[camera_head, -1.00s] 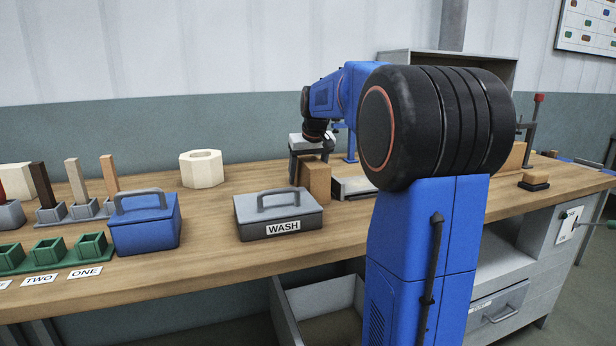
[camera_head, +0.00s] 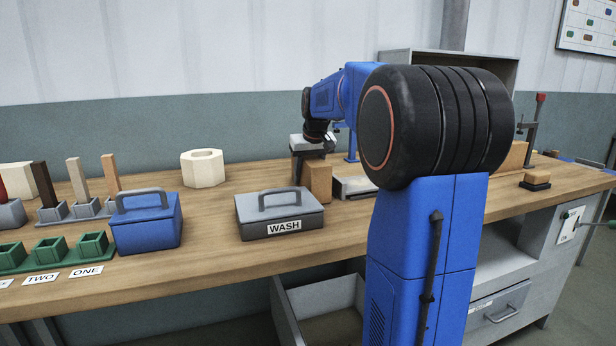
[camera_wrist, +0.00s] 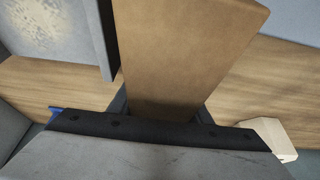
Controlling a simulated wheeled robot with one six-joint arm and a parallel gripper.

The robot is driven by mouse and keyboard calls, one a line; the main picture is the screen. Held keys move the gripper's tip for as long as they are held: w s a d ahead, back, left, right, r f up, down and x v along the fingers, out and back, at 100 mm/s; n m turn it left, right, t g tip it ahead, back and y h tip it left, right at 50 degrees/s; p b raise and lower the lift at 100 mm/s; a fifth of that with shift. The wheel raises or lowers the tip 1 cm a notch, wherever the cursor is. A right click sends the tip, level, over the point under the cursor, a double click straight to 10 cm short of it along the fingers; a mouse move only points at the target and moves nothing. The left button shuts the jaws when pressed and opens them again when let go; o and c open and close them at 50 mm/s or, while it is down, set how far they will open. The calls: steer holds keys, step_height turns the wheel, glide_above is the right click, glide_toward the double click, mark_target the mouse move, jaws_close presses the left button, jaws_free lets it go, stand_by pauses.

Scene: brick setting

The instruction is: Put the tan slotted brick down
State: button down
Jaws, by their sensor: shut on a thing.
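The tan brick (camera_head: 318,181) is in my gripper (camera_head: 308,162), above or at the bench top behind the WASH box. In the wrist view the tan brick (camera_wrist: 182,50) runs up from between the fingers (camera_wrist: 160,110), which are shut on it. No slot shows on the face I see. I cannot tell whether its underside touches the bench.
The grey WASH box (camera_head: 278,217) and the blue box (camera_head: 146,230) stand in front on the wooden bench (camera_head: 215,265). A cream hollow block (camera_head: 202,174) stands left of my gripper. A grey tray (camera_head: 354,188) lies close on its right. Green sockets (camera_head: 50,250) are far left.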

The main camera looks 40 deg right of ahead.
step_height(320, 180, up, 10)
steer(key=shift+f, duration=0.2)
steer(key=shift+r, duration=0.15)
steer(key=shift+s, duration=0.1)
